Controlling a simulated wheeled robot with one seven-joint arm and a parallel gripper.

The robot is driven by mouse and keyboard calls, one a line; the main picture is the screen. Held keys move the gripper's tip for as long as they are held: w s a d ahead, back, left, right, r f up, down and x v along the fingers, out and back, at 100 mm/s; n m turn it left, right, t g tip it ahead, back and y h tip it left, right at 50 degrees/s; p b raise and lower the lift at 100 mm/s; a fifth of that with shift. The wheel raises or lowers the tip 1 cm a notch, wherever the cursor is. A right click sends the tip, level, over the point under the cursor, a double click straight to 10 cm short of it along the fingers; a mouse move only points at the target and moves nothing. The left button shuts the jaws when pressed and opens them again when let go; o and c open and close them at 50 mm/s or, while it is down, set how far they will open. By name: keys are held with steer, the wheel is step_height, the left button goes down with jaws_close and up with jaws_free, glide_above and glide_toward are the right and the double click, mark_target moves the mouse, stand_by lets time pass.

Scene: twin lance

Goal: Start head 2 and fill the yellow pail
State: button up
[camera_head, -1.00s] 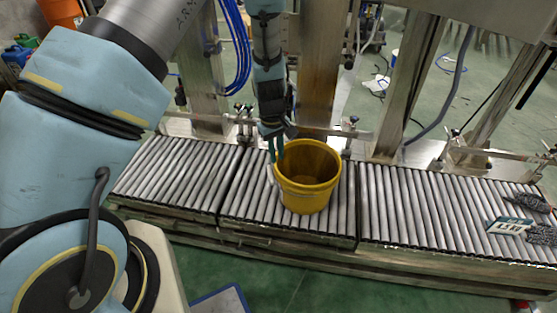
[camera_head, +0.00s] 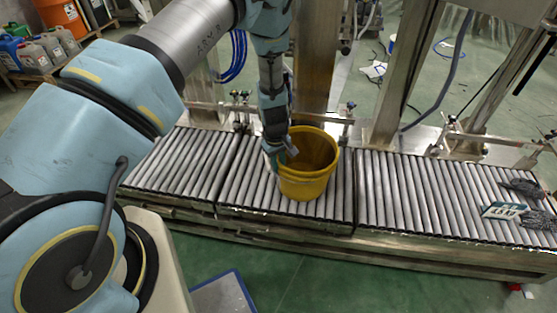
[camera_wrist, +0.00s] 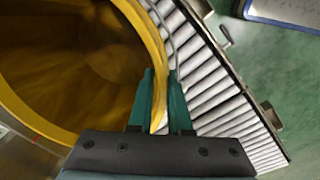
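The yellow pail (camera_head: 307,183) stands upright on the middle section of the roller conveyor, open at the top. Its inside looks empty in the wrist view, as far as it shows. My gripper (camera_head: 277,158) points down at the pail's left rim in the head view. In the wrist view the yellow pail (camera_wrist: 152,30) fills the left side. The two teal fingers of my gripper (camera_wrist: 161,85) straddle its rim, one inside and one outside, with only a narrow gap that the rim fills. They look closed on it. No head is clearly identifiable.
The roller conveyor (camera_head: 420,195) runs across the view, with free rollers on both sides of the pail. Gloves (camera_head: 540,222) and a small sign (camera_head: 504,210) lie at its right end. Steel posts (camera_head: 316,80) stand behind. A blue-edged panel (camera_head: 222,294) is on the floor in front.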

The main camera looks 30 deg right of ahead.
steer(key=shift+c, duration=0.2)
jaws_close()
stand_by(1.3)
